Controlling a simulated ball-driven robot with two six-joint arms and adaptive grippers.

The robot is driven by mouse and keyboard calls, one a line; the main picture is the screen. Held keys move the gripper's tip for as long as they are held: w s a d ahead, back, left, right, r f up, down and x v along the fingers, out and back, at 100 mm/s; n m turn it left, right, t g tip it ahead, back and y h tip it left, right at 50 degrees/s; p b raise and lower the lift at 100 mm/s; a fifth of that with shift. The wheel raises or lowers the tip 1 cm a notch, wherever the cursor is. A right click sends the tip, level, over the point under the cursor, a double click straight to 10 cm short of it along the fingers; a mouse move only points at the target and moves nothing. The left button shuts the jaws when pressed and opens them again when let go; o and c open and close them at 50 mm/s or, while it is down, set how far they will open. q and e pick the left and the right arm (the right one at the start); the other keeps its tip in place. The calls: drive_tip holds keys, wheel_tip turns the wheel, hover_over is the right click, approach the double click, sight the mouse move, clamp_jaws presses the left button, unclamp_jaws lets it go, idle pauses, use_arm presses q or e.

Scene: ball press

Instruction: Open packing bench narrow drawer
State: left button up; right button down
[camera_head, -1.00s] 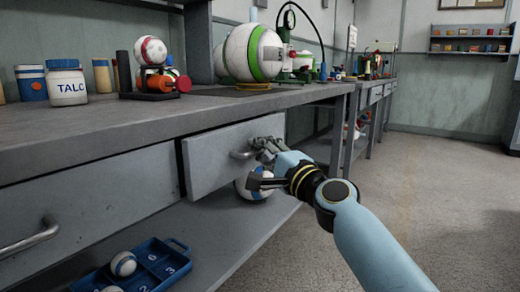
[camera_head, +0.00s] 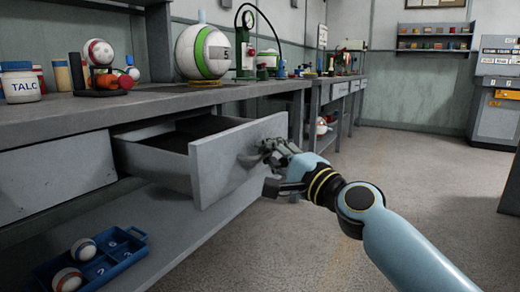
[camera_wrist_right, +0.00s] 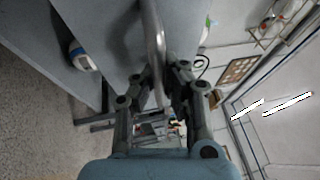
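The narrow drawer (camera_head: 222,166) under the packing bench (camera_head: 60,120) stands well open, with its dark inside showing. My right gripper (camera_head: 268,150) is at the front panel, on the curved metal handle (camera_head: 247,160). In the right wrist view the handle bar (camera_wrist_right: 155,42) runs between the two fingers of the gripper (camera_wrist_right: 158,88), which are closed around it. The grey drawer front (camera_wrist_right: 108,35) shows behind the bar. The exact finger contact is partly hidden. My left gripper is not in view.
A blue tray (camera_head: 128,252) with balls sits on the lower shelf below the drawer. A talc jar (camera_head: 20,84), a green-striped ball (camera_head: 202,52) and other items stand on the bench top. The floor (camera_head: 300,240) in front and to the right is clear.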

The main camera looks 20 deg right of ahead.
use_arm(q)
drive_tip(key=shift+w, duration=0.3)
use_arm(e)
drive_tip(key=shift+s+d+f, duration=0.2)
drive_tip(key=shift+s+f, duration=0.05)
drive_tip(key=shift+s, duration=0.1)
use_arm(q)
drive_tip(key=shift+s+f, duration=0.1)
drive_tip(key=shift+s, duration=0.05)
use_arm(e)
drive_tip(key=c, duration=1.4)
unclamp_jaws()
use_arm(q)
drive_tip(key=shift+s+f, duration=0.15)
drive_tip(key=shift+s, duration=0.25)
use_arm(e)
drive_tip(key=shift+r, duration=0.1)
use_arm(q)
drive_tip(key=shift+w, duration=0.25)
use_arm(e)
drive_tip(key=shift+v, duration=3.7)
